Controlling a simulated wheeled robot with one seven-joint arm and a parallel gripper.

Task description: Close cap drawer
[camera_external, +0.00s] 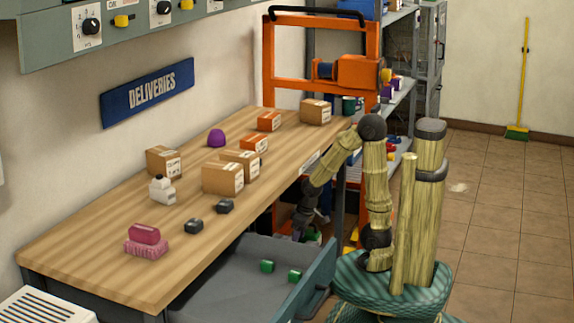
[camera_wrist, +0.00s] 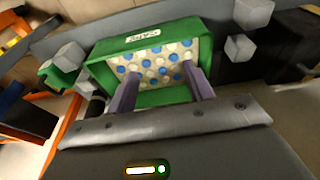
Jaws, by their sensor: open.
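In the wrist view, a green bin-like drawer (camera_wrist: 98,72) with a white label that appears to read CAPS stands open at the top. White and blue round caps (camera_wrist: 158,66) fill it. My gripper (camera_wrist: 161,74) is open, its two fingers apart in front of the drawer's near side; I cannot tell whether they touch it. In the external view, my gripper (camera_external: 304,226) hangs low beside the workbench's right edge. A bit of green (camera_external: 314,237) shows beside it, and the rest of that area is hidden by my arm and the bench.
A large grey drawer (camera_external: 220,282) stands pulled out under the wooden workbench (camera_external: 100,248), with two green blocks inside. Its front panel (camera_external: 318,275) is close to my gripper. Boxes and small items lie on the bench. An orange frame (camera_external: 268,60) stands behind; tiled floor is free at right.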

